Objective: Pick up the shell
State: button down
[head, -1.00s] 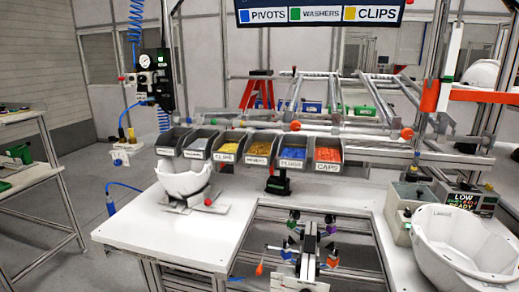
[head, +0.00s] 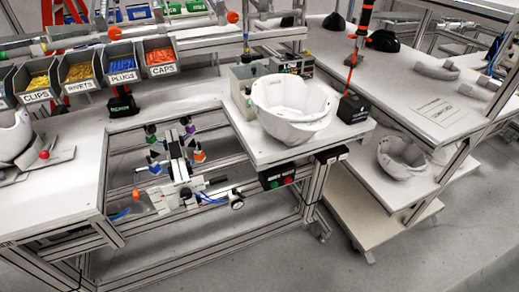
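A white helmet shell (head: 290,120) sits open side up on the right part of the white workbench, near its front edge. A second shell (head: 402,160), greyer, lies on the lower shelf of the rack at right. A third white shell (head: 12,138) is cut off at the left edge, resting on a metal cradle (head: 45,160). My gripper is not in this view.
A fixture with coloured knobs (head: 180,165) stands in the bench cutout. Bins (head: 120,68) of small parts line the back left. A control box (head: 278,177) with buttons hangs at the bench front. Grey floor (head: 300,265) is clear in front.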

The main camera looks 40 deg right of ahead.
aim_at(401, 161)
jog(key=z, duration=1.75)
jog(key=k+l+u, duration=0.1)
jog(key=u, duration=1.7)
jog(key=z, duration=1.75)
jog(key=i+j, duration=0.3)
jog(key=j, duration=0.1)
